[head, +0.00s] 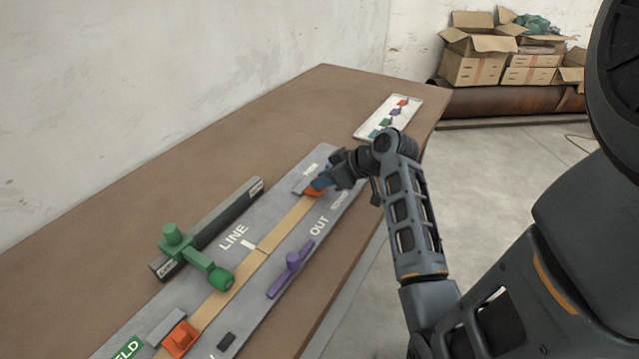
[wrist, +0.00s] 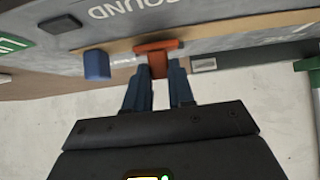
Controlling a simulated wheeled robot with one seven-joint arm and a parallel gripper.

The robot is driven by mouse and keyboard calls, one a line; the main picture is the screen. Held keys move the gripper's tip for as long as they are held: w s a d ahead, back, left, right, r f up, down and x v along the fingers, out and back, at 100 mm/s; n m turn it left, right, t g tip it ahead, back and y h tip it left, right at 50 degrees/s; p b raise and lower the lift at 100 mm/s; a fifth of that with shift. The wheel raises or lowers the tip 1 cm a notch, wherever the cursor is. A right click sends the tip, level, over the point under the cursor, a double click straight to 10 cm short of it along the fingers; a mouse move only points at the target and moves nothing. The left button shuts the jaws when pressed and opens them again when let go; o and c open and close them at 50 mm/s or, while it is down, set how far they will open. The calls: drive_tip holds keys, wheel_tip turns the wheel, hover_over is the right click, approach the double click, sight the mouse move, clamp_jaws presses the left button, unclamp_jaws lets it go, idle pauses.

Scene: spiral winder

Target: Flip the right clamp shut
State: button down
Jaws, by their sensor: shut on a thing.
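The right clamp is an orange piece (head: 313,192) at the far right end of the grey board, beside a grey block (head: 308,178). My gripper (head: 325,182) is at this clamp and partly hides it. In the wrist view, my two blue-grey fingers (wrist: 160,88) are on either side of the orange stem (wrist: 157,66), below its wider orange top (wrist: 156,46). My gripper is shut on the orange clamp. Its exact tilt is hard to tell. A second orange clamp (head: 180,339) sits at the near left end of the tan strip (head: 228,284).
A green crank-like part (head: 196,257) stands on a dark bar (head: 222,223) beside the strip. A purple handle (head: 290,269) lies along the "OUT" side. A blue cylinder (wrist: 97,64) is left of the fingers.

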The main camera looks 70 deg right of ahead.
drive_tip(key=shift+s+f+t+b, duration=0.3)
drive_tip(key=shift+f+t+b, duration=0.35)
drive_tip(key=shift+b, duration=0.5)
drive_tip(key=shift+s+a+r+t+b, duration=0.1)
drive_tip(key=shift+t+b, duration=0.2)
drive_tip(key=shift+t, duration=0.05)
drive_tip(key=shift+r+h, duration=0.1)
drive_tip(key=shift+h, duration=0.2)
drive_tip(key=c, duration=1)
unclamp_jaws()
drive_tip(key=shift+o, duration=0.2)
drive_tip(key=shift+s, duration=0.1)
drive_tip(key=v, duration=0.7)
drive_tip(key=shift+s+b, duration=0.3)
drive_tip(key=shift+b, duration=0.05)
drive_tip(key=shift+s+r, duration=0.1)
